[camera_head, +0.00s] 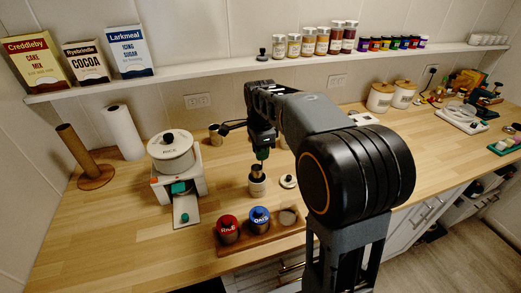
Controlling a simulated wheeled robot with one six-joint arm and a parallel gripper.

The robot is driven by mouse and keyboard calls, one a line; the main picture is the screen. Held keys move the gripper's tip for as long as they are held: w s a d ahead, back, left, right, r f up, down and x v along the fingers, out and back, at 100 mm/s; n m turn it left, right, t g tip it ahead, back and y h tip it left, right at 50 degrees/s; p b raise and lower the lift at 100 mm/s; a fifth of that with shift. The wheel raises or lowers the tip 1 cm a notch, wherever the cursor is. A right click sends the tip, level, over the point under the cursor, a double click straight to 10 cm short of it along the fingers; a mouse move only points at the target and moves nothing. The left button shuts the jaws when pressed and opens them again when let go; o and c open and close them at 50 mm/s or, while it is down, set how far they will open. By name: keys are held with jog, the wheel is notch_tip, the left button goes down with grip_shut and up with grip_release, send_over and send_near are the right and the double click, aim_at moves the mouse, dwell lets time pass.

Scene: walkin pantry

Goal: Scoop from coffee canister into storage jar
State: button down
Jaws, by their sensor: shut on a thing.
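My gripper (262,146) points down over the counter and is shut on a small dark green-handled tool, probably a scoop (262,155). The tool's lower end is at or just above the mouth of a small pale canister (257,187), which stands open and upright. Whether it is inside is too small to tell. A pale round lid with a dark knob (288,181) lies to the right of this canister. A clear jar (288,216) stands on a wooden tray beside a blue-lidded jar (260,218) and a red-lidded jar (228,229). I cannot read which is the coffee canister or the storage jar.
A white rice dispenser (171,152) stands left of my gripper, with a paper towel roll (124,132) behind. Two white canisters (380,98) stand at the back right. A shelf (205,73) with boxes and spice jars runs above. The left front counter is clear.

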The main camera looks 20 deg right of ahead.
jog(key=shift+f+b, duration=1.15)
jog(key=shift+f, duration=0.95)
jog(key=shift+f, duration=0.25)
jog(key=shift+r, duration=0.15)
jog(key=shift+r+p, duration=2.8)
jog(key=shift+r, duration=0.4)
jog(key=shift+d+f, duration=0.1)
